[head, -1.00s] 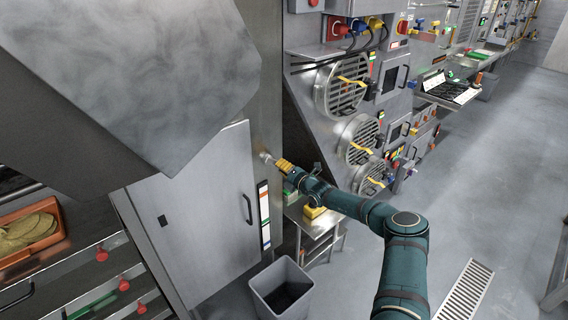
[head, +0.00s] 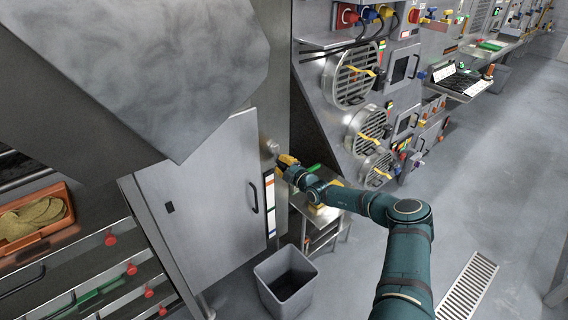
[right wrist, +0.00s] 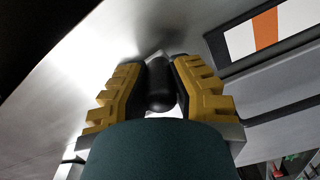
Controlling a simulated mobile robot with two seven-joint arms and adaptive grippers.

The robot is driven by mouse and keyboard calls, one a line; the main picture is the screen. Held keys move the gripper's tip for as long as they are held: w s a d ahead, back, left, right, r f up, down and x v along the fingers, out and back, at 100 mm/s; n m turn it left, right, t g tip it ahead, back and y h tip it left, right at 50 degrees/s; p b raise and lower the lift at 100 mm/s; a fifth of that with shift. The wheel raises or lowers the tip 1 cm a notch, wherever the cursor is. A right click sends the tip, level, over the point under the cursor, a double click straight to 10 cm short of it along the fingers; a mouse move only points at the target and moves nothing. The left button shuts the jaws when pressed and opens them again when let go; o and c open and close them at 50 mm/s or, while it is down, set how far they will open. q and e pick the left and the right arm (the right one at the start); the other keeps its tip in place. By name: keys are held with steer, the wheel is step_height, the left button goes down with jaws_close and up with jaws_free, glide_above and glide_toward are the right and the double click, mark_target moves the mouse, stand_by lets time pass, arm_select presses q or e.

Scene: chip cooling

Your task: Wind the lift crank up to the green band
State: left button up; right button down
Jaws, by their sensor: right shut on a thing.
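The lift crank (head: 271,147) is on the grey cabinet's right side, with a pale metal hub. My right gripper (head: 287,160), with yellow fingers, is at the crank, just right of and below the hub. In the right wrist view, the yellow fingers of my right gripper (right wrist: 160,88) are shut on the black crank handle (right wrist: 160,92), one on each side. A banded strip (head: 269,205) with white and orange parts is on the cabinet below the crank. It also shows in the right wrist view (right wrist: 290,20); I cannot make out a green band there. My left gripper is out of view.
A closed cabinet door (head: 205,205) stands left of the crank. A grey bin (head: 268,280) is on the floor below. A small metal table (head: 325,228) stands behind my right arm. A large grey hood (head: 150,60) overhangs at upper left. The floor at right is open.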

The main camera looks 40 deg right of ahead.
steer(key=shift+a+m, duration=0.3)
steer(key=shift+m, duration=0.1)
steer(key=c, duration=0.7)
jaws_free()
steer(key=shift+c, duration=0.2)
steer(key=shift+s+d, duration=0.1)
steer(key=shift+s, duration=0.25)
steer(key=s, duration=1.1)
steer(key=shift+s+d, duration=0.2)
steer(key=shift+d, duration=0.2)
